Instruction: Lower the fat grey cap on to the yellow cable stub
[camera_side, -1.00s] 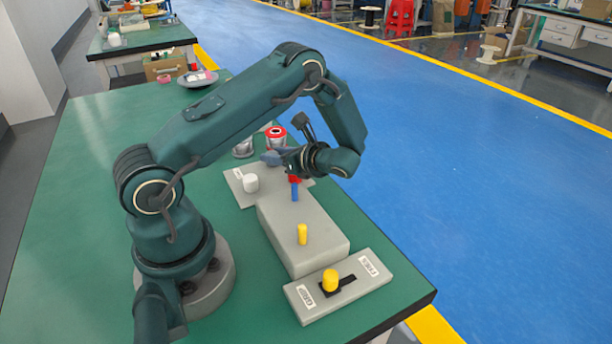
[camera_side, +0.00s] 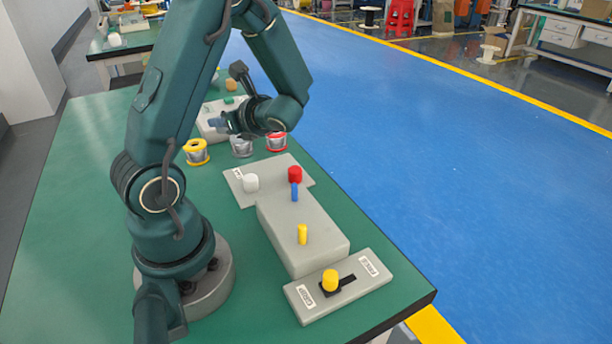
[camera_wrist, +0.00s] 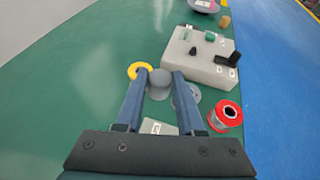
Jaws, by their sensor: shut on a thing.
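My gripper (camera_wrist: 161,73) is shut on the fat grey cap (camera_wrist: 159,83), which shows between the two blue-grey fingers in the wrist view. In the side view my gripper (camera_side: 221,124) is at the back of the table, above the area by the spools; the cap cannot be made out there. The thin yellow cable stub (camera_side: 302,235) stands upright and bare on the long grey block (camera_side: 318,246), well in front of my gripper. A blue stub (camera_side: 295,193) on the same block has a red cap (camera_side: 295,174) at its top.
A white cap (camera_side: 251,183) sits on a grey plate (camera_side: 268,170). A fat yellow cylinder (camera_side: 330,281) stands on a labelled front plate (camera_side: 358,285). Yellow (camera_side: 197,152), grey (camera_side: 241,147) and red (camera_side: 277,142) spools stand behind.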

